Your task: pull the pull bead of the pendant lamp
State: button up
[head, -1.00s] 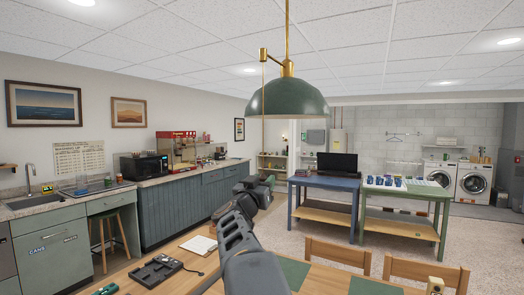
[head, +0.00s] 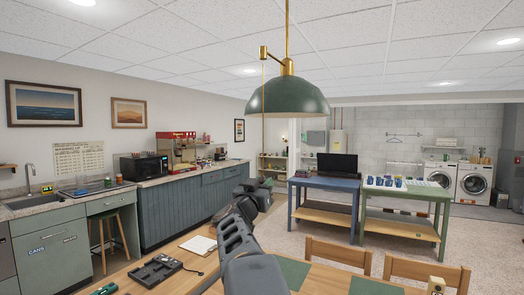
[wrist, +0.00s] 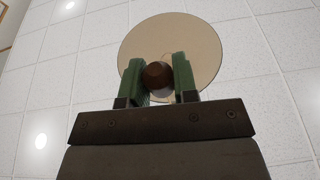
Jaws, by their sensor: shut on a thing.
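The pendant lamp (head: 288,98) has a dark green dome shade hung from a brass rod, with a short brass arm at its upper left. A thin pull cord (head: 263,135) runs down from that arm past the shade's left edge toward my gripper (head: 266,184). In the wrist view the pull bead (wrist: 157,75) is a brown ball between the two green finger pads of my gripper (wrist: 158,77), which is shut on it. The pale round underside of the lamp (wrist: 200,45) shows beyond the fingers. In the head view the bead is too small to make out.
A wooden table (head: 325,285) with green mats and chairs (head: 335,253) stands below my arm. A blue table (head: 322,205) and a green table (head: 405,195) stand beyond. The counter (head: 180,190) runs along the left wall. The air around the lamp is clear.

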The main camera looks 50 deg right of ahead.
jog(key=shift+f, duration=0.25)
jog(key=shift+r, duration=0.2)
jog(key=shift+r+p, duration=0.75)
jog(key=shift+p, duration=0.2)
jog(key=o, duration=0.7)
jog(key=shift+o, duration=0.2)
jog(key=b+v, duration=0.1)
jog(key=v, duration=0.7)
jog(key=shift+b, duration=0.35)
